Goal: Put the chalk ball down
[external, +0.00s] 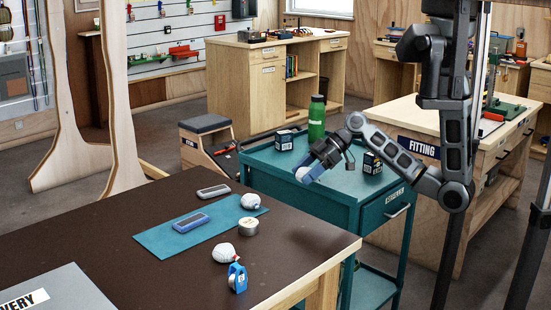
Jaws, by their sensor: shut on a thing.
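A white chalk ball (301,174) is at the tip of my gripper (309,171), which is shut on it and partly hides it. In the external view the gripper appears over the near left part of the teal cart (343,185); I cannot tell its exact height. Two more white chalk balls are on the dark table (110,229): one (250,201) at the right end of a teal mat (152,243), the other (223,252) nearer the front, off the mat.
A round tin (248,226) and a blue device (237,279) stand near the white balls. Two oblong devices (191,222) (213,190) lie at the mat. The cart bears a green bottle (317,118) and black boxes (284,140) (372,163). The table's right front is clear.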

